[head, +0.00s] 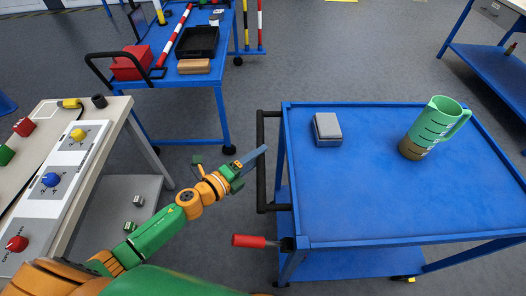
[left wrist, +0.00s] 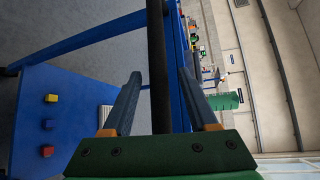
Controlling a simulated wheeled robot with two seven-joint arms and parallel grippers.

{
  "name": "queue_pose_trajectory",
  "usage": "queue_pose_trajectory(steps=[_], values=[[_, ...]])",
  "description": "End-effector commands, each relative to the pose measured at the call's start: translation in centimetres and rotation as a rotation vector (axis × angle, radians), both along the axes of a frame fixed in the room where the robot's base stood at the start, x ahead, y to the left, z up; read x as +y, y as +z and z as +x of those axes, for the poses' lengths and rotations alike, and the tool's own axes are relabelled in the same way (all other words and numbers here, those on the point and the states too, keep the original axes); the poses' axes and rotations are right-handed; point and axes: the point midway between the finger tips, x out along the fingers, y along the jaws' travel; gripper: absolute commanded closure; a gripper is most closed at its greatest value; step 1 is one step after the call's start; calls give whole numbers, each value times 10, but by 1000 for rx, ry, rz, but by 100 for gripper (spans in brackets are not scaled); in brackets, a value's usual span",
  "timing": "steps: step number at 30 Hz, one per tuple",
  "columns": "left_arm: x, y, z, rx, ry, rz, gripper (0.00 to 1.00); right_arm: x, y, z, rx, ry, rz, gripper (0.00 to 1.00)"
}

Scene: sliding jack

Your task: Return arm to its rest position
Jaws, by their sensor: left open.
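My left arm reaches up from the bottom left in the head view. Its gripper (head: 258,154) is beside the black handle (head: 261,180) on the left side of the blue cart (head: 390,215). In the left wrist view, the two dark fingers of my left gripper (left wrist: 162,95) are spread apart. The black handle bar (left wrist: 157,60) shows upright in the gap between them. I cannot tell whether the bar is within the jaws or just beyond the tips. My right gripper is not in view.
A grey box (head: 327,130) and a green jug (head: 437,122) stand on the cart. A red-handled lever (head: 252,241) sticks out from its near left corner. A panel table (head: 80,145) with knobs is at left. Another blue cart (head: 190,93) is behind. Floor between is clear.

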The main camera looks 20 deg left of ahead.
Motion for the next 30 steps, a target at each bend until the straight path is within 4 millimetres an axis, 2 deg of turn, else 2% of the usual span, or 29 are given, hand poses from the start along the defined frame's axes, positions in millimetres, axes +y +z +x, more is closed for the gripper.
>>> queue_pose_trajectory(steps=[3,7,20,22,23,26,27,29,30], values=[[11,3,-22,2,-2,1,41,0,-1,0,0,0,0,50],[16,6,-33,2,-2,-1,41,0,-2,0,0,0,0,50],[18,7,-34,2,2,-3,41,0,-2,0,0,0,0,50],[24,-3,-34,44,38,-31,41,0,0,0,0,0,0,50],[31,-13,-34,85,76,-61,41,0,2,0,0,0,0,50],[65,-76,-49,327,310,-241,41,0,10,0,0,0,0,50],[80,-112,-66,456,444,-337,41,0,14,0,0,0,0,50],[95,-163,-104,641,645,-473,41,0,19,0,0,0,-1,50],[100,-193,-134,754,776,-553,41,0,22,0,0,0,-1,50]])
